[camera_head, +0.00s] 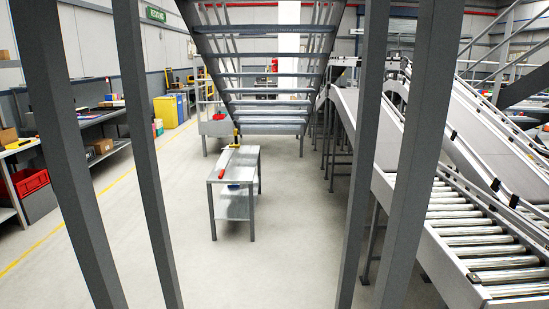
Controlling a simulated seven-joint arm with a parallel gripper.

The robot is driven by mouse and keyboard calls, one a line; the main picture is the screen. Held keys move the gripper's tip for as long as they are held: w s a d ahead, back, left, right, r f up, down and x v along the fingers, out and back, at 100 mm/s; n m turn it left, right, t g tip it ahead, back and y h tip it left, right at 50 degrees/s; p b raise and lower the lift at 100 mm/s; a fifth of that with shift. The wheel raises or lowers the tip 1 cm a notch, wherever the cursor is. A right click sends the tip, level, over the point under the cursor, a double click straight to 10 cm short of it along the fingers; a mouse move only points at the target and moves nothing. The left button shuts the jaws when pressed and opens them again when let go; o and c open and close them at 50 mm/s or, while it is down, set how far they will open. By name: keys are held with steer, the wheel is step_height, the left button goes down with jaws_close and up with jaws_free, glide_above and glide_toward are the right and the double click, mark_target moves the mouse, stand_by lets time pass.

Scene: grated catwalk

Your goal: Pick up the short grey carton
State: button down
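I make out no short grey carton in this view. A small grey metal table (236,160) stands on the floor near the middle. Brown cartons (103,146) sit on the shelving at the left. My gripper is not in view.
Dark upright posts (148,150) cross the near view at left and right. A grey open staircase (265,85) rises behind the table. Roller conveyors (475,235) fill the right. A red crate (28,181) sits at the left. The floor (240,275) before the table is clear.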

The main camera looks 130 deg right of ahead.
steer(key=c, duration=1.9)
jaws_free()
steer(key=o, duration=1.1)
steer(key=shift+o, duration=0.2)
